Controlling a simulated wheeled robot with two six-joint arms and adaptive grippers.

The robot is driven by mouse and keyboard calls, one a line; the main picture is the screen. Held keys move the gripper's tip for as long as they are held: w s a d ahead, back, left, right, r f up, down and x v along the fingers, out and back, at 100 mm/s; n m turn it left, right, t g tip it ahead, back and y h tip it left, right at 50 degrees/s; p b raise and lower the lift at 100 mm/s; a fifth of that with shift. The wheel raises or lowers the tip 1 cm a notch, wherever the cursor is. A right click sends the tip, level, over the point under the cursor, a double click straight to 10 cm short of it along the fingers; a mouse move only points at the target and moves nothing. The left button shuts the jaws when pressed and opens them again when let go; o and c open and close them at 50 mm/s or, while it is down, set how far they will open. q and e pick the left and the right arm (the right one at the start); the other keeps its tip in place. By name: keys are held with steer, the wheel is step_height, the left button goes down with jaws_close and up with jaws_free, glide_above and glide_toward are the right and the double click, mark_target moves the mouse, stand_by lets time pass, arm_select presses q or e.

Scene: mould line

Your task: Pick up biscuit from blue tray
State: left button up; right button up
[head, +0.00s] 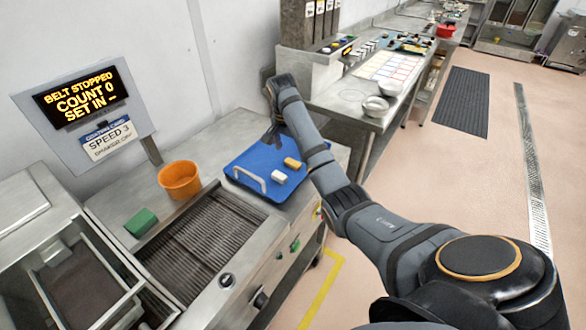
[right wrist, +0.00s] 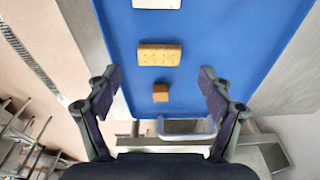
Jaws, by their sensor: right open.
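The biscuit (head: 292,162) is a tan-yellow rectangular piece lying flat on the blue tray (head: 258,158). In the right wrist view the biscuit (right wrist: 160,54) shows small dots on its top, with the blue tray (right wrist: 215,30) around it. My right gripper (head: 271,136) is over the far side of the tray, pointing down. In the right wrist view its fingers (right wrist: 160,73) are spread wide and hold nothing. The biscuit lies ahead of the fingertips, roughly centred between them. My left gripper is not in view.
A white block (head: 279,176) and a small brown cube (right wrist: 160,92) lie on either side of the biscuit. The tray has raised handles (head: 248,180). An orange bowl (head: 179,180), a green block (head: 141,222) and a stopped belt (head: 200,240) are to the left.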

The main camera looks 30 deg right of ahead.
mark_target(293, 162)
steer(key=f, duration=0.1)
steer(key=f+p, duration=0.1)
steer(key=f, duration=0.2)
steer(key=shift+w+d+f, duration=0.1)
steer(key=shift+d, duration=0.25)
steer(key=shift+c, duration=1.2)
steer(key=c, duration=0.6)
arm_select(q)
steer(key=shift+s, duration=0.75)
arm_select(e)
steer(key=shift+c, duration=0.2)
steer(key=shift+r, duration=0.4)
step_height(293, 162, up, 3)
steer(key=shift+f, duration=0.1)
arm_select(q)
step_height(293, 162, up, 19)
steer(key=p, duration=1.9)
arm_select(e)
steer(key=s+a+r, duration=0.6)
steer(key=s+r, duration=0.3)
steer(key=s, duration=0.3)
steer(key=shift+s+a+r, duration=0.25)
steer(key=shift+a, duration=0.15)
